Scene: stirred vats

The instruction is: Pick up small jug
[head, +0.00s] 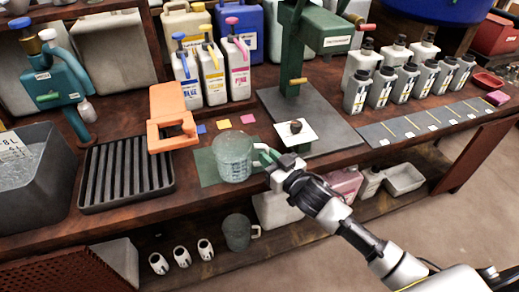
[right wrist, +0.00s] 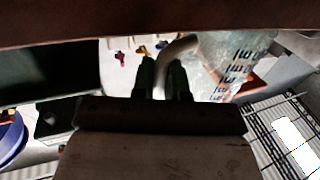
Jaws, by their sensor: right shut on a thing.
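A clear jug with faint blue markings (head: 232,158) is upright at the green mat (head: 207,170) near the bench's front edge. I cannot tell whether its base touches the mat. My right gripper (head: 268,157) comes in from the right and is shut on the jug's handle. In the right wrist view its dark green fingers (right wrist: 164,78) are on either side of the curved handle (right wrist: 180,44), with the jug's printed wall (right wrist: 232,62) to the right. A second, greyer jug (head: 237,232) stands on the lower shelf. My left gripper is out of view.
A black ribbed rack (head: 126,172) and an orange stand (head: 172,118) are left of the jug. A green press (head: 290,60) on a grey plate stands behind right. Colour-labelled bottles (head: 212,75) stand behind. Several grey bottles (head: 380,88) are at the right.

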